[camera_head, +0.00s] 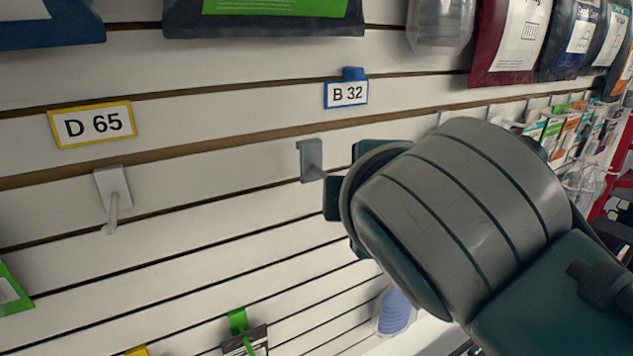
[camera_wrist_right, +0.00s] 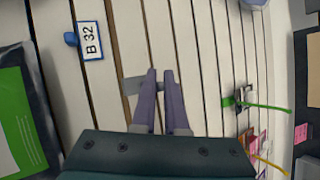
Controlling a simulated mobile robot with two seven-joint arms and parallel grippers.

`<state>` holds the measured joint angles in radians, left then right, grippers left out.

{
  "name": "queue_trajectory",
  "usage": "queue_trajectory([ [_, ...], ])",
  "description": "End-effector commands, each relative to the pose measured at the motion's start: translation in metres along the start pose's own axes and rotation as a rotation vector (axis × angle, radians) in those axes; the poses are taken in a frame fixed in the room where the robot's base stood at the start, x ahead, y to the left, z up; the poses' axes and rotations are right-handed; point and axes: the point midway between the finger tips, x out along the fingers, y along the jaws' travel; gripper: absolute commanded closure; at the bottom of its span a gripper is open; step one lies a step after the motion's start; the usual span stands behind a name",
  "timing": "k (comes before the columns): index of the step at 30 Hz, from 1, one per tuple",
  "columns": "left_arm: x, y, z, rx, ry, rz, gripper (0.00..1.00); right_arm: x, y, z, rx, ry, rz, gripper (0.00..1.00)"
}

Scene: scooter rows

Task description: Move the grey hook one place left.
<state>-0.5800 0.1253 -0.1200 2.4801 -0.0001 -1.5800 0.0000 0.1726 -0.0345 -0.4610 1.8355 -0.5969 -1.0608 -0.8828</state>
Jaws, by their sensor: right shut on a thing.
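The grey hook (camera_head: 312,161) shows in the head view as a flat grey plate, below and left of the B 32 label. My right gripper (camera_head: 332,183) is at its right side, with the fingers mostly hidden behind my own wrist. In the right wrist view the two fingers (camera_wrist_right: 160,74) are close together on the hook's prong, and the grey plate (camera_wrist_right: 131,86) shows just beyond their tips. The plate is at the wall, near a slot; I cannot tell if it is seated. My left gripper is in neither view.
A white hook (camera_head: 115,196) hangs empty to the left under the yellow-framed D 65 label (camera_head: 93,124). The B 32 label (camera_head: 347,93) has a blue clip. The slatted wall between the hooks is bare.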

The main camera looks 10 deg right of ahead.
Motion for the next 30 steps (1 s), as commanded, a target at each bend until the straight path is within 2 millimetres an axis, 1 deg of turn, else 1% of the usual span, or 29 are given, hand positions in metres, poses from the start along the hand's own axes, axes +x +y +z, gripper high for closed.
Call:
queue_trajectory([
  [3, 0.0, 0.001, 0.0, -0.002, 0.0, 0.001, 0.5, -0.003, -0.002, -0.006, 0.002, 0.001, -0.001, 1.0],
  [10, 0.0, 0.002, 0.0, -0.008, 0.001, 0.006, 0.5, -0.005, -0.004, -0.012, 0.001, 0.001, -0.001, 1.0],
  [30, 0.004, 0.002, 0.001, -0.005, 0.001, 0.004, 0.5, -0.026, -0.016, -0.055, 0.002, 0.002, -0.001, 1.0],
])
